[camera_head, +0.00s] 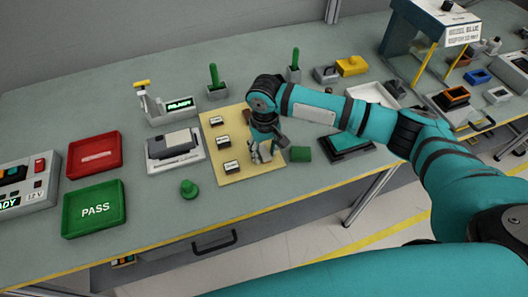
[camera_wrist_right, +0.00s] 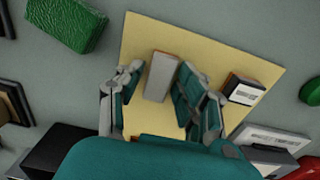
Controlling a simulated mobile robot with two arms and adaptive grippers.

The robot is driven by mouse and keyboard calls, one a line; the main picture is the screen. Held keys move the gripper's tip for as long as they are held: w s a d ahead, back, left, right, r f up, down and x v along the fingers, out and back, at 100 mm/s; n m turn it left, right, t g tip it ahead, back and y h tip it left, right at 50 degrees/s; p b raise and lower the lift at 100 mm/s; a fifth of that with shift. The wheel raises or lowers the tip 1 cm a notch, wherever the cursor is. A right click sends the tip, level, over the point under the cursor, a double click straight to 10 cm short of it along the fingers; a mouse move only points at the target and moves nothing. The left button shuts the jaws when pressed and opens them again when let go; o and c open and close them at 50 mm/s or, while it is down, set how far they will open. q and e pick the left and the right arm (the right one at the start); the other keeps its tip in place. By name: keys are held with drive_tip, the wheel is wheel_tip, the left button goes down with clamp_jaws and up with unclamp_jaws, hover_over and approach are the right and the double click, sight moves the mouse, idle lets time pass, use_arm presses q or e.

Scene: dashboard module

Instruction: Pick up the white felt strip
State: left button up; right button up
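A pale grey-white strip with a brown end (camera_wrist_right: 159,78) lies on the cream board (camera_wrist_right: 200,42) in the right wrist view; I take it for the white felt strip. My right gripper (camera_wrist_right: 157,92) is open, with one finger on each side of the strip. The right finger looks very close to it; a gap shows on the left. In the head view my right gripper (camera_head: 261,150) points down at the right part of the board (camera_head: 233,171) and largely hides the strip. My left gripper is not in view.
Several small labelled blocks (camera_head: 231,167) sit left of my gripper on the board. A green block (camera_head: 301,154) lies just right of the board. Red (camera_head: 95,155) and green PASS (camera_head: 94,209) trays stand at the left. The front bench strip (camera_head: 150,235) is mostly clear.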

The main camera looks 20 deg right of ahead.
sight(264, 153)
drive_tip(key=c, duration=0.4)
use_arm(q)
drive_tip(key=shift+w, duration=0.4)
use_arm(e)
drive_tip(key=shift+r, duration=0.1)
drive_tip(key=shift+r, duration=0.5)
wheel_tip(264, 153, up, 2)
drive_tip(key=shift+r+b, duration=0.1)
drive_tip(key=shift+b, duration=0.45)
drive_tip(key=s+a, duration=0.2)
drive_tip(key=s, duration=0.3)
drive_tip(key=s+a+r+b, duration=0.1)
drive_tip(key=s+a, duration=0.1)
drive_tip(key=s, duration=0.2)
drive_tip(key=s+a+b, duration=0.1)
drive_tip(key=s+a, duration=0.1)
drive_tip(key=s, duration=0.3)
drive_tip(key=shift+s+a+r, duration=0.1)
drive_tip(key=shift+s+r, duration=0.2)
drive_tip(key=shift+r, duration=0.05)
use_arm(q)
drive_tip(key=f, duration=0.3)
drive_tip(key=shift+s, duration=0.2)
use_arm(e)
drive_tip(key=shift+r, duration=0.1)
